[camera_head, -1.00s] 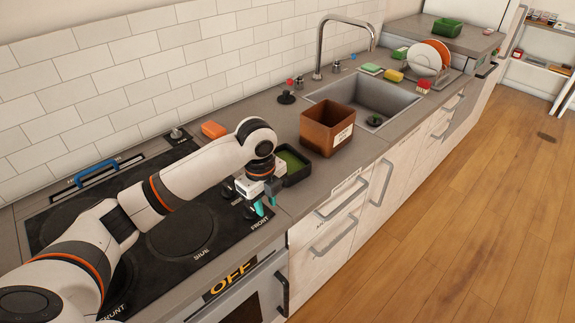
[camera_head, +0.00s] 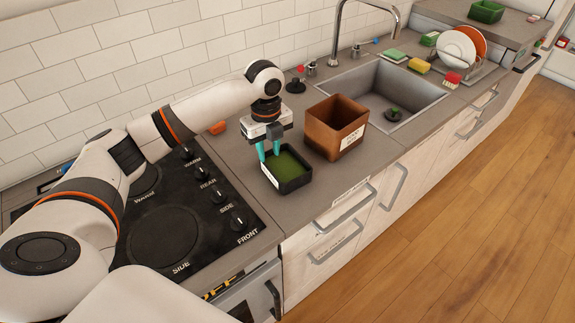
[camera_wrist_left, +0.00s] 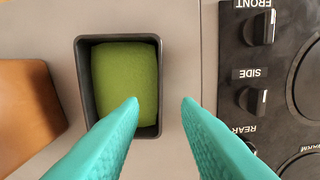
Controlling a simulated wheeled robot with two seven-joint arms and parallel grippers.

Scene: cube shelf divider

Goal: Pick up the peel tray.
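The peel tray (camera_head: 296,186) is a small black open tray with a green fill and a white label on its side, standing on the counter between the hob and the brown box. My left gripper (camera_head: 270,153) is open and points down just above the tray's hob side. In the left wrist view, the tray (camera_wrist_left: 159,70) lies upright ahead, and my teal left fingertips (camera_wrist_left: 161,103) appear on either side of its right wall. I cannot tell how far above the rim they are. My right gripper is not in view.
A brown box (camera_head: 335,129) stands close on the tray's right, before the sink (camera_head: 400,92). The hob (camera_head: 165,235) with its knobs lies on the left. An orange item (camera_head: 217,128) sits near the wall. Bare counter shows in front of the tray.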

